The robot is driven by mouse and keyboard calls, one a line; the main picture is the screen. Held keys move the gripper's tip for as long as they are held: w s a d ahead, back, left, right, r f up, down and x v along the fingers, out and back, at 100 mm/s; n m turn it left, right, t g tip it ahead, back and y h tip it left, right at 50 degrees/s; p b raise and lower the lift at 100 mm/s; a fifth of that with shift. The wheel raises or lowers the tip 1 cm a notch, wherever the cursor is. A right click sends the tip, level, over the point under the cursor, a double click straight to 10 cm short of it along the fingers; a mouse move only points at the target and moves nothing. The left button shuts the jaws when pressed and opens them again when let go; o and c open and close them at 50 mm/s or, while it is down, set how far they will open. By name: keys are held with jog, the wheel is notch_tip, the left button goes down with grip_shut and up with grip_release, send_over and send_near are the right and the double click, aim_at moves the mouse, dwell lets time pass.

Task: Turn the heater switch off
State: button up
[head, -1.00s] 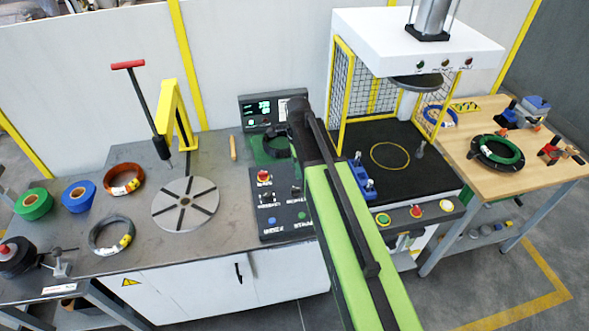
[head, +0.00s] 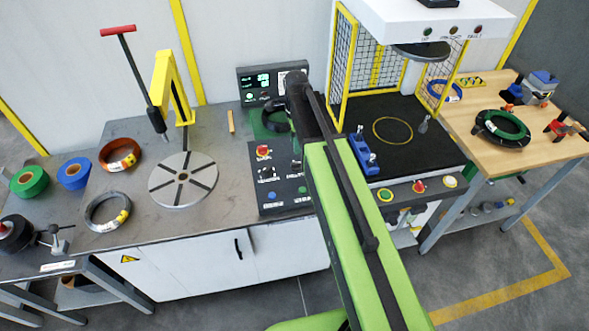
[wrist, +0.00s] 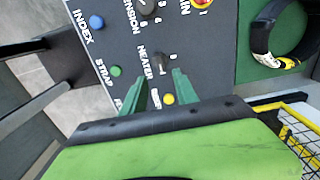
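The dark control panel (head: 260,198) lies on the steel workbench, partly behind my arm in the head view. In the wrist view the heater switch (wrist: 162,62), a small dark knob, sits by the HEATER lettering. My gripper (wrist: 160,82) is open, its two green fingers pointing at the panel. The knob shows between and just beyond the fingertips, and nothing is held. I cannot tell whether the fingers touch the knob. My gripper is hidden behind the arm in the head view.
Near the switch are a yellow button (wrist: 168,99), a green button (wrist: 115,71), a blue button (wrist: 96,22), the tension knob (wrist: 148,8) and a red button (wrist: 203,4). A dark coil (wrist: 280,38) lies beyond. The yellow mesh guard (wrist: 300,133) is at lower right.

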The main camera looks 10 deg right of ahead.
aim_at(296, 163)
notch_tip(296, 163, down, 10)
jog(key=b, duration=0.8)
jog(key=shift+r, duration=0.2)
jog(key=shift+r, duration=0.1)
grip_shut()
